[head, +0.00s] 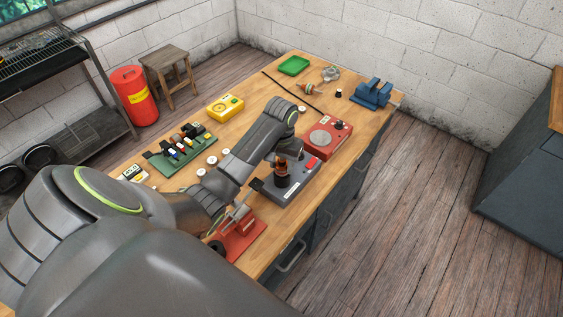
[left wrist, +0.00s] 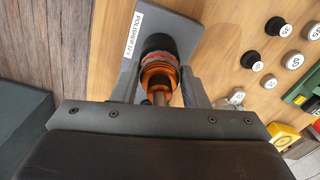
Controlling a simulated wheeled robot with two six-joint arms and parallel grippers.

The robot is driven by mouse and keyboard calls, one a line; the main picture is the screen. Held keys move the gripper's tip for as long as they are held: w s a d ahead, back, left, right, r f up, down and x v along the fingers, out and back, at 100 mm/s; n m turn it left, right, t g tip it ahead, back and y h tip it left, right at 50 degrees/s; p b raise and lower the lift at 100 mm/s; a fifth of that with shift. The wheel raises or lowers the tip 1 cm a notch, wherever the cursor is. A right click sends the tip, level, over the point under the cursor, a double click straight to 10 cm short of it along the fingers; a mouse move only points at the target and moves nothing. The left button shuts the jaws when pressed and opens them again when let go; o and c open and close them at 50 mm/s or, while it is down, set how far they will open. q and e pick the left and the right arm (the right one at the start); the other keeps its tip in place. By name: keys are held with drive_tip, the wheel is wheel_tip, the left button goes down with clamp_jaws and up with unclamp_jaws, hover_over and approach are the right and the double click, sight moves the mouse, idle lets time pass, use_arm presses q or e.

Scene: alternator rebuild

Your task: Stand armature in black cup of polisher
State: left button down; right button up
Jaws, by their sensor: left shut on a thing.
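The polisher (head: 298,186) is a grey box near the right edge of the bench. Its label shows in the left wrist view (left wrist: 136,34). The armature (head: 281,171) has copper-orange and dark bands and stands roughly upright over the polisher. In the left wrist view the armature (left wrist: 157,76) lies between the fingers, its shaft toward the camera. My left gripper (left wrist: 158,88) is shut on it. The black cup (left wrist: 158,43) shows at the armature's far end. I cannot tell whether the armature is fully seated in it. My right gripper is not in view.
A red device (head: 327,138) stands just beyond the polisher and a red fixture (head: 239,237) on its near side. A green rack (head: 180,150), a yellow meter (head: 225,107), a green tray (head: 293,65) and a blue vise (head: 372,94) are also on the bench.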

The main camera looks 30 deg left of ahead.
use_arm(q)
drive_tip(key=shift+f, duration=0.1)
idle(0.8)
drive_tip(key=c, duration=0.8)
unclamp_jaws()
drive_tip(key=shift+o, duration=0.2)
